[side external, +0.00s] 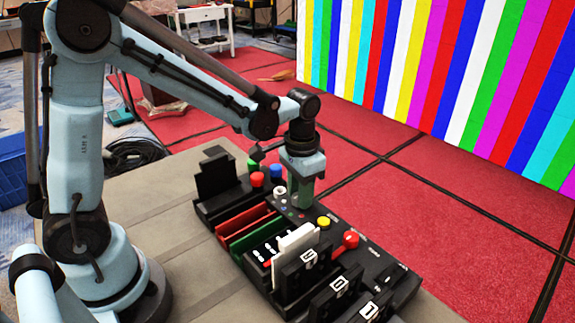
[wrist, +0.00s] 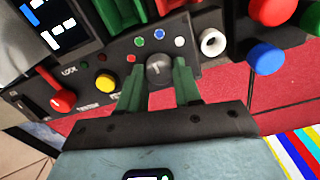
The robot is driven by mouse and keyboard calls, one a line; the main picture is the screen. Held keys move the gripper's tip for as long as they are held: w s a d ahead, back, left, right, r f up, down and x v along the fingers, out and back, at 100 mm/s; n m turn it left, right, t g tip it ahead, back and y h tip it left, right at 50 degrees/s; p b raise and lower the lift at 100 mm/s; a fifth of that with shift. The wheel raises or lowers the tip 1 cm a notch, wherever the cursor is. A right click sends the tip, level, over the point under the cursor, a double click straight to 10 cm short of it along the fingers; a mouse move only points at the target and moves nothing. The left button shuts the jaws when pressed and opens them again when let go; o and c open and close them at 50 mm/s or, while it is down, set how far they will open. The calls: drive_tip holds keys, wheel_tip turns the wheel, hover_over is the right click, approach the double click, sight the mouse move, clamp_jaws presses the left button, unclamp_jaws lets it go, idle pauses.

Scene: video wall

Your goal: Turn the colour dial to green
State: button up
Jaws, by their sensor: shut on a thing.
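The colour dial (wrist: 159,69) is a dark grey round knob on a black control panel (wrist: 215,72). Small coloured dots ring its far side in the wrist view: red (wrist: 130,58), green (wrist: 140,41), blue (wrist: 158,34) and white (wrist: 180,42). The dial has a pale mark on its face, but I cannot tell which dot it points to. My gripper (wrist: 160,84) has its green fingers on either side of the dial, shut on it. In the side view my gripper (side external: 301,195) points down at the panel and hides the dial.
Near the dial are a yellow button (wrist: 105,82), a red lever knob (wrist: 63,101), a white ring-shaped socket (wrist: 213,42) and a blue knob (wrist: 266,57). A striped video wall (side external: 440,70) stands behind.

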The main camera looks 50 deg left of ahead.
drive_tip(key=shift+n, duration=1.7)
drive_tip(key=o, duration=1)
drive_tip(key=shift+o, duration=0.2)
drive_tip(key=shift+r, duration=0.1)
wheel_tip(320, 180, up, 12)
drive_tip(key=shift+s, duration=0.15)
